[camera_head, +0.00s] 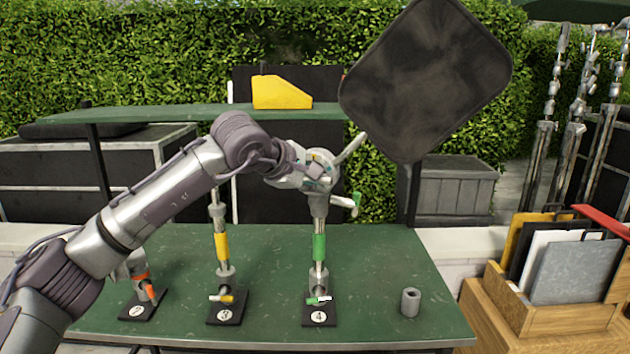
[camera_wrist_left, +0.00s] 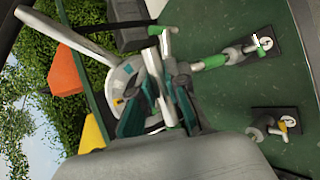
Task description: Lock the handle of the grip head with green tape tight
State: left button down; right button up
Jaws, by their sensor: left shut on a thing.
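The grip head (camera_head: 322,165) is a round grey disc on top of the stand marked 4, with green tape (camera_head: 319,247) on its post. It also shows in the left wrist view (camera_wrist_left: 122,85). A T-shaped handle with a green end (camera_head: 356,203) sticks out to its right. My left gripper (camera_head: 316,178) is at the head; in the left wrist view its teal-padded fingers (camera_wrist_left: 160,107) are shut around a slim silver bar, which looks like a handle of the head. The fingers partly hide the contact. My right gripper is not in view.
A large black panel (camera_head: 425,80) is joined to the head by a rod, up and right. The yellow-taped stand 3 (camera_head: 222,247) and an orange-taped stand (camera_head: 141,280) are to the left. A grey cylinder (camera_head: 410,302) stands on the green table (camera_head: 270,335).

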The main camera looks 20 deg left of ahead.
pick_arm(q)
jog(key=shift+f, duration=0.15)
dwell(0.3)
jog(key=c, duration=1.2)
grip_release()
jog(key=shift+o, duration=0.2)
jog(key=v, duration=1.2)
jog(key=shift+w, duration=0.1)
